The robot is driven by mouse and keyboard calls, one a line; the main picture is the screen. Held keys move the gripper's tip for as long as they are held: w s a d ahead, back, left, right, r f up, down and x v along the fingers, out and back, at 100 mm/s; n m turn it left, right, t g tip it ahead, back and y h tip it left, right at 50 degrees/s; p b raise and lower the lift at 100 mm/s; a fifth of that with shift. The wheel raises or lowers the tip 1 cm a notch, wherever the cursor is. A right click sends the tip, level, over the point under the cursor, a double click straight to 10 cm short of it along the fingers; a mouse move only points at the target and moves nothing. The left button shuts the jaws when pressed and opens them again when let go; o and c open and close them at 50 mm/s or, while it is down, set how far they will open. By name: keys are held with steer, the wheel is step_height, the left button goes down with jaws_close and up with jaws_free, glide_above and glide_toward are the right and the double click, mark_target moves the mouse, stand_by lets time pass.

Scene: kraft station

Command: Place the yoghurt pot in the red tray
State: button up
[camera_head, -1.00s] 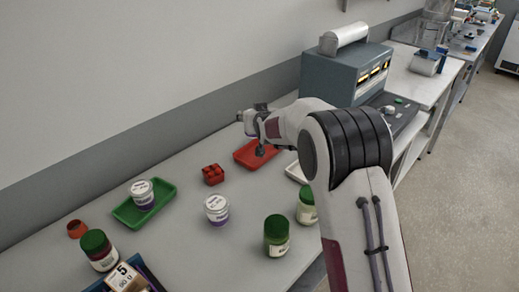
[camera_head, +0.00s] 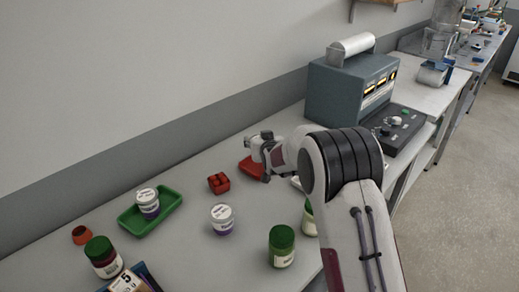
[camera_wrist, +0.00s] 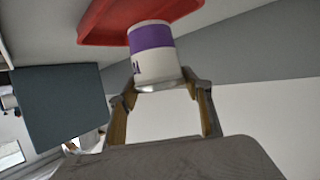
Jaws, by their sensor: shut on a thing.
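My gripper (camera_wrist: 165,108) is shut on a white yoghurt pot (camera_wrist: 155,62) with a purple band, as the wrist view shows. The pot's end away from the gripper overlaps the red tray (camera_wrist: 95,22) in that view; I cannot tell whether it touches the tray floor. In the head view my gripper (camera_head: 266,177) is at the red tray (camera_head: 246,167), covering its right part and hiding the held pot. Two similar pots show in the head view: one (camera_head: 148,203) in the green tray, one (camera_head: 222,219) standing on the table.
A red block-like item (camera_head: 219,183) lies left of the red tray. The green tray (camera_head: 168,208) is farther left. Green-lidded jars (camera_head: 282,246) (camera_head: 104,257) stand nearer, and a blue-grey machine (camera_head: 350,90) stands behind right. A white tray is partly hidden by my arm.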

steer(key=shift+f, duration=1.8)
steer(key=shift+f, duration=0.15)
steer(key=o, duration=1.2)
steer(key=shift+s+d+r, duration=0.1)
steer(key=shift+s+r, duration=0.25)
steer(key=shift+s, duration=0.1)
steer(key=v, duration=1.1)
